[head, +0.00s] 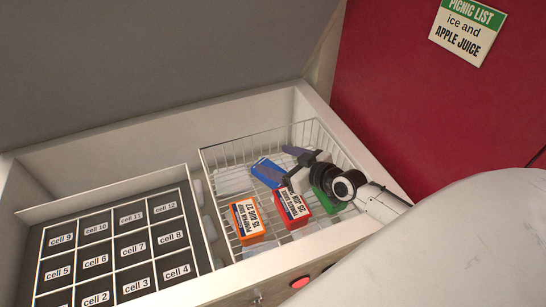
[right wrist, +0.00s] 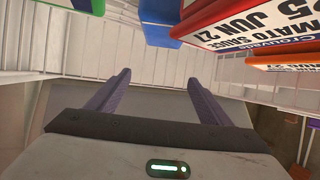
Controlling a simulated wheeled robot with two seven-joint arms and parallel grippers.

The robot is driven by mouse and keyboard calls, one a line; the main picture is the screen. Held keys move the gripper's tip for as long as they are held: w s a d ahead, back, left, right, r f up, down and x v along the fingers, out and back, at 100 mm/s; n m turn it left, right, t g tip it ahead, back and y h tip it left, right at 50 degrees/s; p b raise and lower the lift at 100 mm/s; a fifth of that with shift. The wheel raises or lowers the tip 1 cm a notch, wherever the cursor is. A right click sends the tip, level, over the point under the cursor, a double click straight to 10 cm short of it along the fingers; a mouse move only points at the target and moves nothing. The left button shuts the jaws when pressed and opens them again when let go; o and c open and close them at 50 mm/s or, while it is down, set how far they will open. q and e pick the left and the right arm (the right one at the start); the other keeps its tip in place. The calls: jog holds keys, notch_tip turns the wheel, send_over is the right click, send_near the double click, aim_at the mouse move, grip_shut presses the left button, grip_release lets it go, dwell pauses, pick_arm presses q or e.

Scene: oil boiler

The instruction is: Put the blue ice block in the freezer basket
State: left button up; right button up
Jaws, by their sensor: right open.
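The blue ice block (head: 266,171) lies inside the white wire freezer basket (head: 222,155), behind a red carton and an orange carton. My right gripper (head: 284,164) reaches into the basket from the right, with its purple fingers apart beside the blue block. In the right wrist view, the open fingers (right wrist: 158,80) have nothing between them. The blue block (right wrist: 160,22) shows at the top there, beyond the fingertips. My left gripper is not in view.
The basket also holds an orange carton (head: 247,222), a red carton (head: 293,205) and a green block (head: 325,202), close to my right gripper. A black tray of labelled cells (head: 115,250) fills the freezer's left part. A red panel (head: 420,110) stands behind on the right.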

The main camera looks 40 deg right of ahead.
jog(key=shift+v, duration=2.6)
